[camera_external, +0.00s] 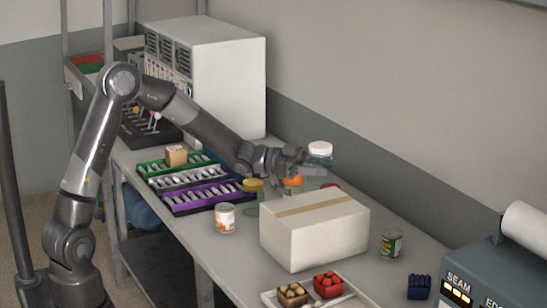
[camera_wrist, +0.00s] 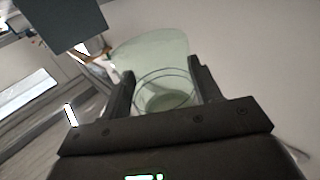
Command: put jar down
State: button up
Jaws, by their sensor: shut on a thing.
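A clear, greenish glass jar with a white lid (camera_external: 319,152) is held at the tip of my gripper (camera_external: 300,162) in the external view, in front of the back wall and seemingly above the bench. In the wrist view the see-through jar (camera_wrist: 152,58) sits between the two dark fingers of my gripper (camera_wrist: 160,80), which are shut on its sides. Its lid cannot be made out there. An orange-lidded container (camera_external: 292,185) is just below my gripper in the external view, partly hidden by the white box.
A large white taped box (camera_external: 315,232) stands on the bench (camera_external: 222,263) in front of the jar.

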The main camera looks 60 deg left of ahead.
jog(key=w+a+f, duration=0.2)
jog(key=a, duration=0.1)
jog(key=shift+w+a+f, duration=0.25)
jog(key=shift+w+f, duration=0.1)
jog(key=shift+w, duration=0.05)
jog(key=shift+f, duration=1.95)
jog(key=shift+f, duration=0.15)
jog(key=o, duration=1.1)
jog(key=shift+c, duration=0.2)
